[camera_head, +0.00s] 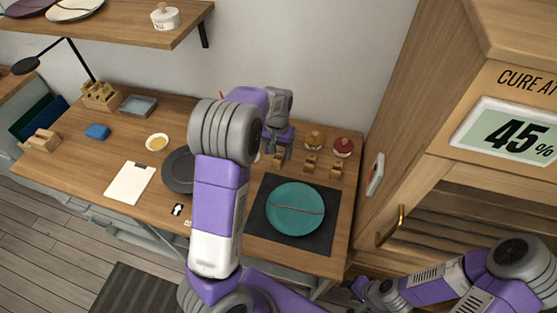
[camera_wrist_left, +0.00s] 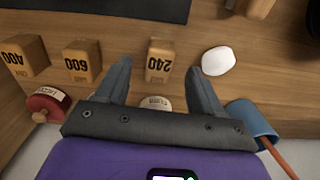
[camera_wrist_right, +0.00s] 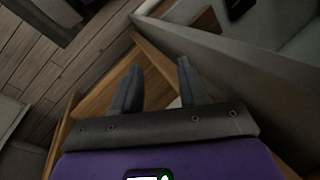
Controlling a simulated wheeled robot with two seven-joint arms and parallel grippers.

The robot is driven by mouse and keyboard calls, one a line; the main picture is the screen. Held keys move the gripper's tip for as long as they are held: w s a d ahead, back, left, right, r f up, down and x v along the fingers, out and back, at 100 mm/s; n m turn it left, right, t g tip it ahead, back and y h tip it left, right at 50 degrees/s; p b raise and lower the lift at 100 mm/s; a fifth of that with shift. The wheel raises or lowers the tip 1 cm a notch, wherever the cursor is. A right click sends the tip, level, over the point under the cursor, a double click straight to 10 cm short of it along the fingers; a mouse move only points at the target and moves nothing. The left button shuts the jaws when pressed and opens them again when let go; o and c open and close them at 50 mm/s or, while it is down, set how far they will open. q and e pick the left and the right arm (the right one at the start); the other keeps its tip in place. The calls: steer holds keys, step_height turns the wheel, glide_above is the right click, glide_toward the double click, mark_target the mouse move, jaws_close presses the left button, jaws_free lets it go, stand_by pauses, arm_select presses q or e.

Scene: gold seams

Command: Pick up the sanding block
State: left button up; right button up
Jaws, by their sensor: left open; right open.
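Several wooden sanding blocks stand in a row at the back of the bench. In the left wrist view they are marked 240 (camera_wrist_left: 158,62), 600 (camera_wrist_left: 82,62) and 400 (camera_wrist_left: 25,56). The head view shows the row too, including a middle block (camera_head: 310,163) and a right one (camera_head: 335,172). My left gripper (camera_wrist_left: 158,72) is open and empty above the row. The 240 block appears between its fingertips, with no visible contact. My right gripper (camera_wrist_right: 159,68) is open and empty, low by the cabinet, away from the bench.
Two lidded jars (camera_head: 314,140) (camera_head: 343,147) stand behind the blocks. A white oval thing (camera_wrist_left: 218,60) and a blue cup (camera_wrist_left: 252,122) sit beside the 240 block. A teal plate (camera_head: 295,208) lies on a dark mat (camera_head: 262,233) in front. The cabinet (camera_head: 400,165) rises at right.

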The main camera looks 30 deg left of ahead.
mark_target(278, 157)
arm_select(q)
step_height(278, 157, down, 5)
steer(key=shift+w+r+b, duration=0.1)
steer(key=shift+w+b, duration=0.05)
steer(key=shift+b, duration=0.4)
steer(key=shift+c, duration=0.5)
steer(key=c, duration=0.9)
